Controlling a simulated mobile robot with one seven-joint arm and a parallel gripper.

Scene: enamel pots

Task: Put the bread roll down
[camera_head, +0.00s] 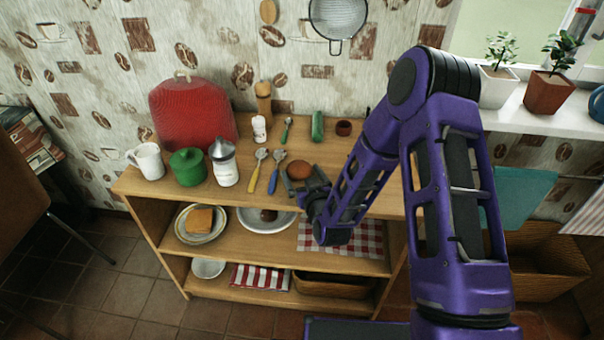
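The round brown bread roll (299,171) is at the top of the wooden shelf unit, right of the blue-handled spoon. My gripper (302,180) reaches in from the right, with its fingers around the near part of the roll. Whether the fingers press on the roll or stand slightly apart from it is too small to tell. I also cannot tell whether the roll rests on the wooden top (340,158) or hangs just above it.
Yellow (256,172) and blue (275,172) spoons lie left of the roll. Beyond are a white-capped jar (259,129), green block (317,126) and small brown pot (343,128). A dispenser (223,163), green pot (187,167) and mug (147,161) stand left. Bare wood lies behind the roll.

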